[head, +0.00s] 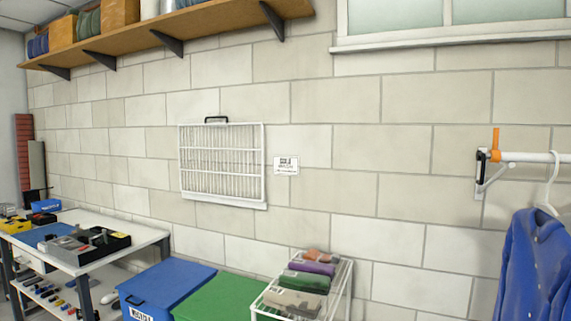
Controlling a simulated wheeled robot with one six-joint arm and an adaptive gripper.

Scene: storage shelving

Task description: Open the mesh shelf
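A white mesh shelf (223,163) is on the block wall, left of the middle of the head view. It lies flat and upright against the wall, folded up. A black handle (216,119) sits at its top edge. A small white label (287,165) with dark print is on the wall just right of it. My gripper is not in view.
A wooden shelf (165,33) with boxes runs above. Below stand a workbench (140,240) with tools, a blue bin (165,285), a green bin (225,298) and a white wire rack (340,285) with folded cloths. A rail (530,157) holds a blue garment (535,265) at right.

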